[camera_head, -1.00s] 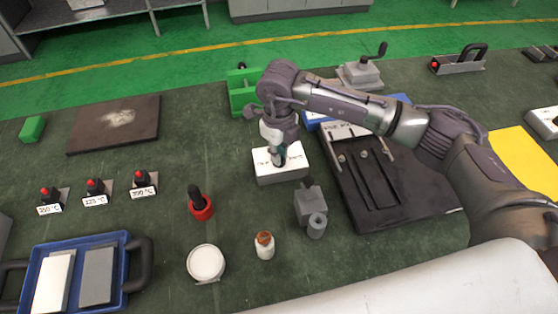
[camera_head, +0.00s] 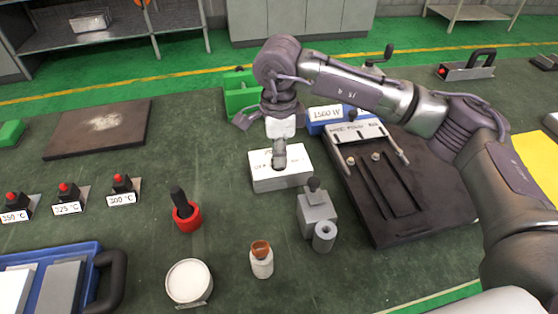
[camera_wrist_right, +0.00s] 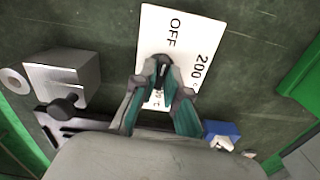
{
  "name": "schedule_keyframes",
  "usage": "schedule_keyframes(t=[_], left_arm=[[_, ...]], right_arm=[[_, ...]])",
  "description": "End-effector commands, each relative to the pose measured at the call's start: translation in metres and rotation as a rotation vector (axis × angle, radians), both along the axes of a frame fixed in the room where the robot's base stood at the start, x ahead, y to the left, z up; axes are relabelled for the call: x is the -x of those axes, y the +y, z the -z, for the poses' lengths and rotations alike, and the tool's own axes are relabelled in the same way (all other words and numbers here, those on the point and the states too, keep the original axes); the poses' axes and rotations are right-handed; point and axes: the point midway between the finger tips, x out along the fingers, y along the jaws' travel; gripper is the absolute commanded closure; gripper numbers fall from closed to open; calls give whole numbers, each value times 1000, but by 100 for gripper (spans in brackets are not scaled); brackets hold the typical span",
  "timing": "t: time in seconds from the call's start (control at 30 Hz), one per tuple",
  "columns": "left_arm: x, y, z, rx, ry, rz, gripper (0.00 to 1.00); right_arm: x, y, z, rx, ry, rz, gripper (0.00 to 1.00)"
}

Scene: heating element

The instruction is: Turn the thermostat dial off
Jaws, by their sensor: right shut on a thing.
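The thermostat is a white-topped box (camera_head: 283,183) on the dark green table, near the middle of the head view. Its label face (camera_wrist_right: 176,30) in the right wrist view reads "OFF" and "200", with another marking partly hidden by the fingers. The dark dial (camera_wrist_right: 160,68) sits in the middle of that face. My right gripper (camera_head: 279,160) points down onto the box, and its fingers (camera_wrist_right: 162,80) are shut on the dial. The dial's pointer direction is hard to tell. My left gripper is not in view.
A grey block with a knob (camera_head: 318,213) stands just right of the box. A dark plate with slots (camera_head: 440,200) lies further right, and a green block (camera_head: 240,88) stands behind. A red-based, black-handled tool (camera_head: 185,215) stands to the left. Bare table lies left of the box.

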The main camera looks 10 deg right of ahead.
Motion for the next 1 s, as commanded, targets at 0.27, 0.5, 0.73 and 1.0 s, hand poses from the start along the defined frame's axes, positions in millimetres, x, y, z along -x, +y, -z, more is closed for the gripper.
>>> schedule_keyframes(t=[0.27,0.5,0.73,1.0], left_arm=[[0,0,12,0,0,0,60],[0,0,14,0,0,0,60],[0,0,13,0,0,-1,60],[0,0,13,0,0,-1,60]], right_arm=[[-1,0,0,-3,-4,-96,100],[-1,1,-2,-4,-3,-119,100],[-1,1,-2,-3,-4,-120,100],[-1,0,-1,-2,-3,-119,62]])
